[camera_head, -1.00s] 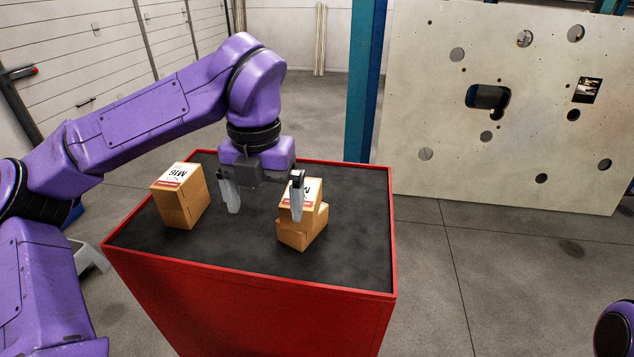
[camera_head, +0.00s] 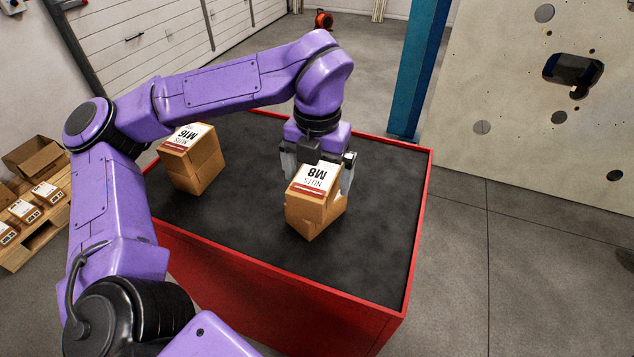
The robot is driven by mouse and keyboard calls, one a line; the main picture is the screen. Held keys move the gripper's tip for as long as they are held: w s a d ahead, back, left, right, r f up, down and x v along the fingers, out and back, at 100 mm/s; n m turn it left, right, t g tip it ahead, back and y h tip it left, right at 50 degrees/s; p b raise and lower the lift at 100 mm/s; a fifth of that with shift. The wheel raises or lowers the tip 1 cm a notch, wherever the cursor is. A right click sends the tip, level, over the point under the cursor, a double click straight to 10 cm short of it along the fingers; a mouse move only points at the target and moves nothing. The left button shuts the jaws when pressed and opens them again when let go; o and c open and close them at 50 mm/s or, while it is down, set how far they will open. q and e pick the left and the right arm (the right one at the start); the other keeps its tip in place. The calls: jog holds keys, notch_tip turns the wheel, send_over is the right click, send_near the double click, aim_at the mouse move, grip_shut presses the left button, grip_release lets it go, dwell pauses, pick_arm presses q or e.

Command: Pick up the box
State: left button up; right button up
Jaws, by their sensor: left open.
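A brown cardboard box labelled M8 NUTS (camera_head: 312,182) sits on another brown box (camera_head: 317,227), turned at an angle, on the dark top of the red-edged table (camera_head: 255,245). A second brown box labelled M16 NUTS (camera_head: 192,158) stands at the table's left, on what looks like another box. My left gripper (camera_head: 318,170) is open at the M8 box. One finger shows at the box's left, partly hidden behind it, and the other shows along its right side. I cannot tell whether the fingers touch the box. My right gripper is out of view.
A wooden pallet (camera_head: 42,240) with several small boxes stands on the floor at the left. A blue post (camera_head: 415,80) and a pale panel with holes (camera_head: 550,120) stand beyond the table. The table's front and right are clear.

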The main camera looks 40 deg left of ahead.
pick_arm(q)
notch_tip(320, 180, down, 3)
jog(key=shift+a+r, duration=0.1)
jog(key=shift+r, duration=0.1)
jog(key=shift+s+f, duration=0.1)
jog(key=c, duration=1.1)
jog(key=shift+c, duration=1.2)
